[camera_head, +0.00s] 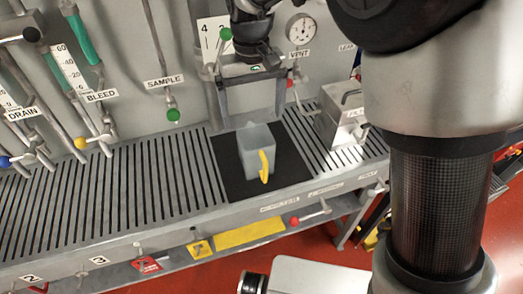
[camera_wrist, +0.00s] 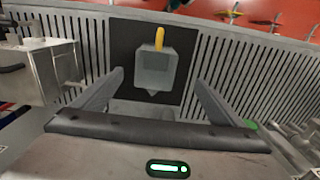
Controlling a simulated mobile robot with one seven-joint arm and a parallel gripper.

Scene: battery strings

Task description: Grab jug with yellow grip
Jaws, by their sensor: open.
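A grey, open-topped jug (camera_head: 256,150) with a yellow grip (camera_head: 264,166) stands upright on a black mat (camera_head: 230,170) on the slatted bench. Its grip faces the front of the bench. In the wrist view the jug (camera_wrist: 155,70) is at upper middle, with its yellow grip (camera_wrist: 159,38) pointing up the picture. My gripper (camera_head: 254,116) is above and behind the jug, with its fingers spread and empty. In the wrist view the two fingers of my gripper (camera_wrist: 158,82) are on either side of the lower part of the jug, apart from it.
A grey metal box (camera_head: 342,115) with a handle stands right of the mat. Valves and pipes labelled DRAIN, BLEED and SAMPLE (camera_head: 165,83) line the back panel. A gauge (camera_head: 301,29) is behind at right. The slatted bench (camera_head: 120,190) left of the mat is clear.

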